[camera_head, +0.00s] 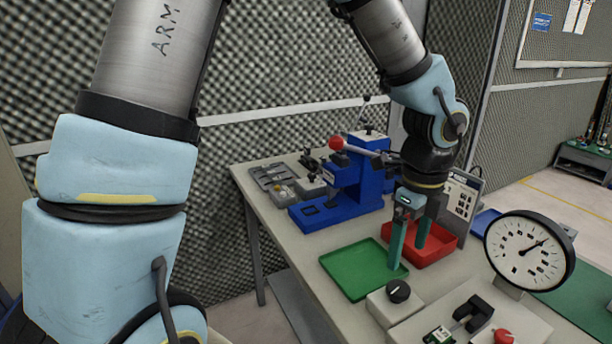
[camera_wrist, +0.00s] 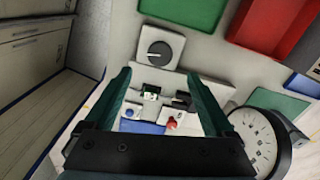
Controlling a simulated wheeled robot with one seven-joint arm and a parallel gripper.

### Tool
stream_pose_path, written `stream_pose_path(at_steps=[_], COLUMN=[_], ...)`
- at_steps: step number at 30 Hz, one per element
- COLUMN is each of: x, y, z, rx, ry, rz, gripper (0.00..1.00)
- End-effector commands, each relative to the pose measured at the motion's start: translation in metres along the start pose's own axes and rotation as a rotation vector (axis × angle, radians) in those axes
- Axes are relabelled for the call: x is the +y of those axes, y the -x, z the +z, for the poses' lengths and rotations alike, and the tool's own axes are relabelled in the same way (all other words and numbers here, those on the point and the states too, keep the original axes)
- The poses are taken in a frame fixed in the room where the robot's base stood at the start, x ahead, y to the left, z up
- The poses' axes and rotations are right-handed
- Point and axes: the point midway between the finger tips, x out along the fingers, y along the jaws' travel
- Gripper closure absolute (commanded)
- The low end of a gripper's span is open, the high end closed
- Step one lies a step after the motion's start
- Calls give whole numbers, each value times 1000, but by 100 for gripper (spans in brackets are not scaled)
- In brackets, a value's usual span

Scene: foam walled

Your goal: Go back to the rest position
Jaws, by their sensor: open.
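My gripper (camera_head: 408,246) has two teal fingers and points down over the table, near the right edge of the green tray (camera_head: 352,272) and in front of the red bin (camera_head: 440,254). The fingers are apart, with nothing seen between them in the head view. In the wrist view my gripper (camera_wrist: 170,90) shows its two fingers spread wide. My arm reaches in from the top of the head view.
A blue press (camera_head: 348,190) with a red-balled lever stands behind my gripper. A round dial gauge (camera_head: 528,250) stands at the right, with a black-knobbed box (camera_head: 392,306) at the front. A grey organiser (camera_head: 278,176) sits at the back left. A foam wall is behind the table.

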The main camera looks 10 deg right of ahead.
Motion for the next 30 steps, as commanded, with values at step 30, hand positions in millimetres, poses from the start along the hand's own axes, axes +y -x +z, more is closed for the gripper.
stream_pose_path(at_steps=[30], x=[264], y=[13], z=[261], rx=[55], ry=[2611], rz=[-181], gripper=[12])
